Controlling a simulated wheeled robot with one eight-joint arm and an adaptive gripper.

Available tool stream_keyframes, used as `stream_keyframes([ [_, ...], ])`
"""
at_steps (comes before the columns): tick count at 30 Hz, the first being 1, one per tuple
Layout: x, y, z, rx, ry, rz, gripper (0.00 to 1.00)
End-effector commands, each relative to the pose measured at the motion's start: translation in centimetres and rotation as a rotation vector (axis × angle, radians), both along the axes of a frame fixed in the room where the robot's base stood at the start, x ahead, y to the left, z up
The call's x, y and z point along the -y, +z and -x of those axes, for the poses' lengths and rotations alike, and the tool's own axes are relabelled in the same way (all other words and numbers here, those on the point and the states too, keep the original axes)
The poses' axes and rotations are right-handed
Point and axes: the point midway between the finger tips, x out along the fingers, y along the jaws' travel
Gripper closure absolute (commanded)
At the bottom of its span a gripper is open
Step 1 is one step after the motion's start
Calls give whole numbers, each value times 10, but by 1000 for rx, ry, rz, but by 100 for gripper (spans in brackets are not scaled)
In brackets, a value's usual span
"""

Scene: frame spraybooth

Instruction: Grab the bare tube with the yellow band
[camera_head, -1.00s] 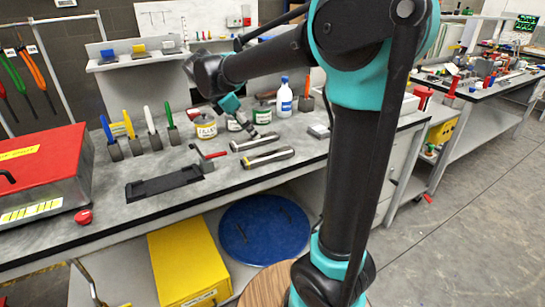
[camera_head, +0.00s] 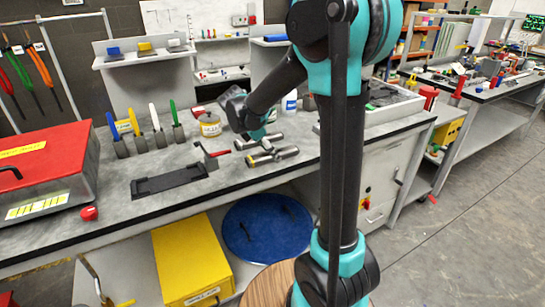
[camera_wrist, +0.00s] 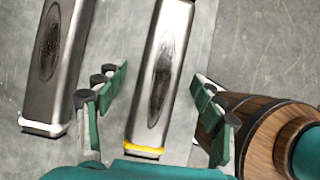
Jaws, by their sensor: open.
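The bare tube with the yellow band (camera_wrist: 172,60) is a shiny metal tube lying on the grey bench, its yellow-banded end toward the bottom of the wrist view. It also shows in the head view (camera_head: 287,153), partly hidden by my gripper. A second bare metal tube (camera_wrist: 62,60), with a pale end ring, lies to its left in the wrist view and behind it in the head view (camera_head: 243,144). My gripper (camera_wrist: 160,98) is open and empty. Its fingers appear on either side of the banded tube, with gaps; I cannot tell whether they are down around it.
A small stand with a red handle (camera_head: 213,156) is left of the tubes. A labelled jar (camera_head: 210,125) and a white bottle (camera_head: 289,102) stand behind. A black tray (camera_head: 168,182) lies near the front edge. A red case (camera_head: 45,150) fills the bench's left end.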

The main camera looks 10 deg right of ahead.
Motion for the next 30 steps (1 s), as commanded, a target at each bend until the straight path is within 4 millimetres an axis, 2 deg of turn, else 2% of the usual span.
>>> stream_keyframes([
  [8,2,-4,-1,1,0,0,32],
  [23,1,-3,-1,1,0,0,92],
  [30,1,-3,-1,1,0,0,93],
])
